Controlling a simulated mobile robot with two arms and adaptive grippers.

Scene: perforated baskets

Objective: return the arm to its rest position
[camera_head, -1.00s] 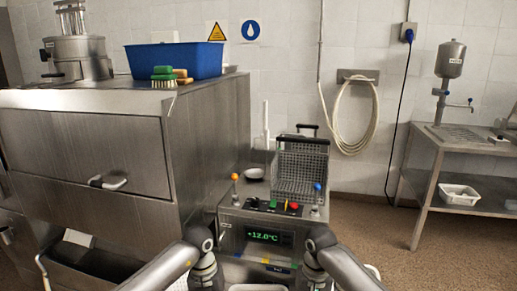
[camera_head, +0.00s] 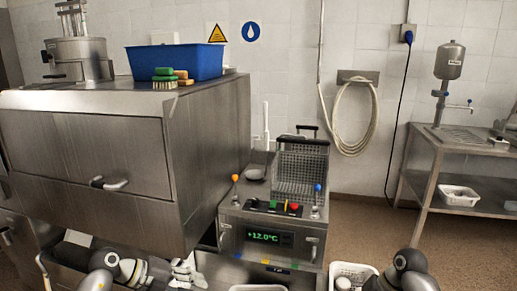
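My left arm (camera_head: 110,270) shows at the bottom left, in front of the steel cabinet. My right arm (camera_head: 405,268) shows at the bottom right, over the floor. Both arms run out of the picture at the bottom edge, and neither gripper's fingers can be seen. The two arms are wide apart, with the machine's front panel clear between them. I cannot see whether either hand holds anything.
A steel machine (camera_head: 228,238) reading +12.0°C stands in the middle, with a wire mesh basket (camera_head: 300,168) on top. A white basket (camera_head: 352,268) is at its lower right. A steel cabinet (camera_head: 85,150) carries a blue bin (camera_head: 185,61) and brushes (camera_head: 164,75). A steel table (camera_head: 470,150) stands right.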

